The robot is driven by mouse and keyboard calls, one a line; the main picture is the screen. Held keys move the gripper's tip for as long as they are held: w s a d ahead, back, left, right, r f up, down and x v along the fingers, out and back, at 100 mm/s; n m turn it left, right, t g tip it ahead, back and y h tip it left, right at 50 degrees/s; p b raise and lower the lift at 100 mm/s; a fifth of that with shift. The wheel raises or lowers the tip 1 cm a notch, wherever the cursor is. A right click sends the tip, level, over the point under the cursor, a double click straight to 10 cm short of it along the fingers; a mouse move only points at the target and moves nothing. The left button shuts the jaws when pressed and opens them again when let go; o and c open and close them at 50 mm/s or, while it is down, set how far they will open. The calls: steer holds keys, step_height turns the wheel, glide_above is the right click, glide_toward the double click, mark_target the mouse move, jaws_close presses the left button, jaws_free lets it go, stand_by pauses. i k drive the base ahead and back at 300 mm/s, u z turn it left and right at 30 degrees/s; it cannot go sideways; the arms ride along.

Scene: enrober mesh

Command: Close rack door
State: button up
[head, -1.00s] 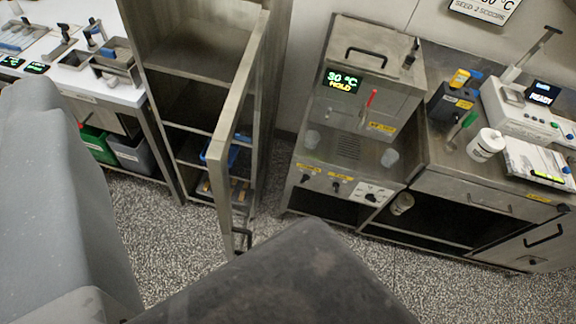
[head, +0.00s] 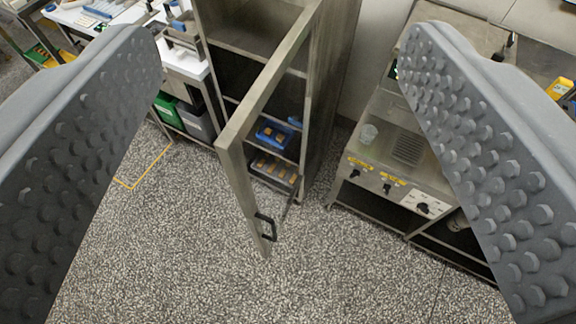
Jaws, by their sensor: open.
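The rack (head: 338,85) is a tall metal cabinet with shelves at the upper middle of the view. Its door (head: 232,150) stands open, swung out toward me, with a dark handle (head: 266,227) near its lower end. Through the opening I see a blue tray (head: 277,134) and a lower tray (head: 272,171) holding several brown pieces. My gripper (head: 282,50) is open, its two grey studded fingers at the left and right of the picture. The door and handle show between the fingers, farther away, and nothing is held.
A metal machine (head: 387,150) with knobs and yellow labels stands right of the rack. A white bench (head: 180,65) with a green bin (head: 168,108) and a grey bin (head: 196,120) stands left. The speckled floor (head: 330,265) in front is clear.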

mark_target(228, 146)
steer(key=u, duration=0.05)
steer(key=k, duration=0.5)
steer(key=u, duration=1.5)
steer(key=i, duration=0.7)
steer(key=z, duration=1.95)
